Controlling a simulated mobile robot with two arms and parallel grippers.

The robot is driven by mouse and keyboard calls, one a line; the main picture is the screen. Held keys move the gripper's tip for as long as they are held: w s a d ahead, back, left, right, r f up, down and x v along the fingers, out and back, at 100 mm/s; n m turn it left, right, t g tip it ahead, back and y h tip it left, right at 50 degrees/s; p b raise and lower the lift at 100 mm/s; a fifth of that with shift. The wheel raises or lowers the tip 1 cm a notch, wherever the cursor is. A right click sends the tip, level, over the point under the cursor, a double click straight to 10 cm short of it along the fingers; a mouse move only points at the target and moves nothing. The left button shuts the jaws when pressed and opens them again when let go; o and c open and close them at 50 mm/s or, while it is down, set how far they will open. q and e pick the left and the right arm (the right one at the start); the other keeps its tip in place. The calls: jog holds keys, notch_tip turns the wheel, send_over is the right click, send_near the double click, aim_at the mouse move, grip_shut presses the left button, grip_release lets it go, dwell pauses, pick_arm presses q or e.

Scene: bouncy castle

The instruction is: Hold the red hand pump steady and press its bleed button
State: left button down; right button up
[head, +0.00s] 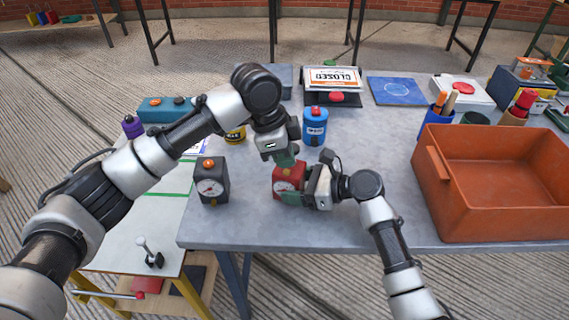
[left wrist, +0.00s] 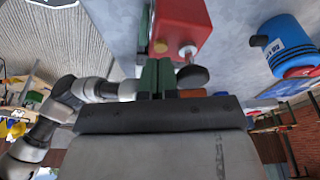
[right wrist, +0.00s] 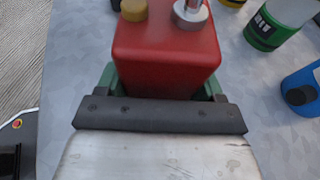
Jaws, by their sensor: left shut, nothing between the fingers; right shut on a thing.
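The red hand pump (head: 287,178), a box with a dial on its front, stands upright near the table's front edge. My right gripper (head: 297,189) is shut on its body from the right; the right wrist view shows the red body (right wrist: 165,55) between its green fingers. On the pump's top are a brass-yellow button (right wrist: 133,10) and a silver-based knob (right wrist: 190,14). My left gripper (head: 285,157) is shut and empty, pointing down just over the pump's top. In the left wrist view its fingertips (left wrist: 156,65) are close to the yellow button (left wrist: 160,47); I cannot tell whether they touch.
A dark box with a dial and orange button (head: 211,182) stands left of the pump. A blue canister (head: 315,127) and a yellow can (head: 236,135) are behind. A large orange bin (head: 493,190) fills the right.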

pick_arm(q)
jog(key=v, duration=1.1)
jog(key=shift+d+r, duration=0.15)
jog(key=shift+r, duration=0.15)
jog(key=shift+s, duration=0.1)
pick_arm(e)
jog(key=o, duration=0.8)
jog(key=shift+f, duration=0.1)
jog(key=shift+d, duration=0.15)
